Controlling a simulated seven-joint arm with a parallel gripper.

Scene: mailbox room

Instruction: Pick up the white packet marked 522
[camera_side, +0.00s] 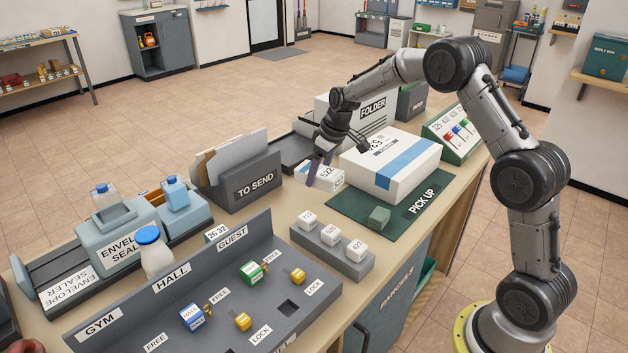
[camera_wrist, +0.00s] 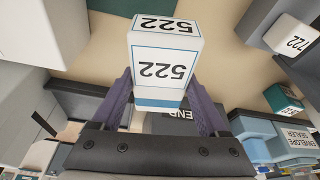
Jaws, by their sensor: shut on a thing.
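The white packet marked 522 (camera_side: 326,174) is a small box with a blue stripe, seen in the side view between the TO SEND holder and the large white parcel. In the wrist view the packet (camera_wrist: 163,55) sits between the two purple fingers, with 522 on two faces. My gripper (camera_side: 319,168) is shut on it, one finger showing across its front in the side view. The gripper also shows in the wrist view (camera_wrist: 162,95). Whether the packet touches the counter is hard to tell.
A large white parcel (camera_side: 392,160) with a blue band lies right of the packet on the green PICK UP mat (camera_side: 350,212). The TO SEND holder (camera_side: 256,184) stands left. A grey block (camera_side: 331,252) with several small numbered cubes is in front. A FOLDER box (camera_side: 373,112) stands behind.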

